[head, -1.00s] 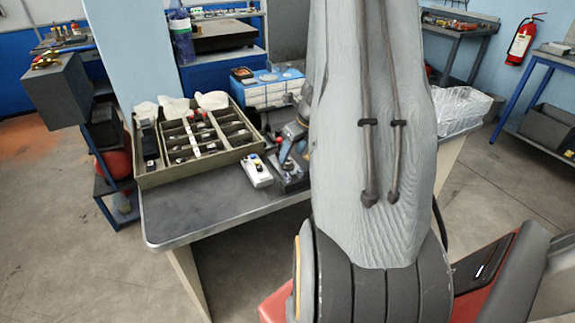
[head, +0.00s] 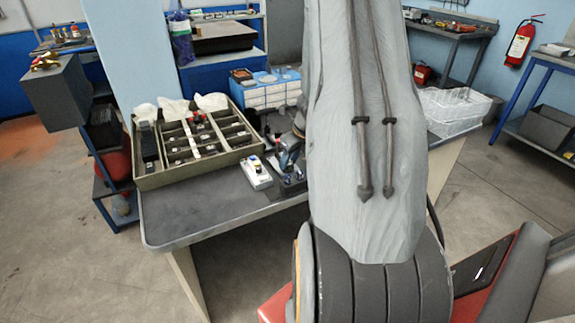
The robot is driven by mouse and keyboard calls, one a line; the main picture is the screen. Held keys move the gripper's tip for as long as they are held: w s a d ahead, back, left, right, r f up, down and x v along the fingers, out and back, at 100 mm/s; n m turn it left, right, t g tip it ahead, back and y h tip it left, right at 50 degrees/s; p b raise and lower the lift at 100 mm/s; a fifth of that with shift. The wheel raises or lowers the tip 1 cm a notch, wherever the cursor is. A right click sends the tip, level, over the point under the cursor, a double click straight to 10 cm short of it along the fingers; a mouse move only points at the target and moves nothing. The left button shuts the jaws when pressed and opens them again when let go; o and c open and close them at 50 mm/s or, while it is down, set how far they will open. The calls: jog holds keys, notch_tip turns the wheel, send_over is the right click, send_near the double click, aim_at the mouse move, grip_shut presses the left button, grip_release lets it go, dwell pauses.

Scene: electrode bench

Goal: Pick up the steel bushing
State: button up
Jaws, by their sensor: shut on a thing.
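My gripper (head: 287,163) shows small at the left edge of my grey arm, low over the right part of the bench, close to a dark tray (head: 293,185). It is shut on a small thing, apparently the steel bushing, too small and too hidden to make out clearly. My arm covers much of the area around it. No other piece in view can be told as the bushing.
A divided box (head: 160,180) with several small parts stands on the dark bench (head: 190,222). A white device (head: 256,172) lies just left of my gripper. Blue-white drawers (head: 268,94) stand behind, and clear bins (head: 453,110) stand right. The bench's front left is clear.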

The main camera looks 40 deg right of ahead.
aim_at(289, 170)
notch_tip(289, 170, up, 10)
jog(key=p, duration=0.2)
dwell(0.3)
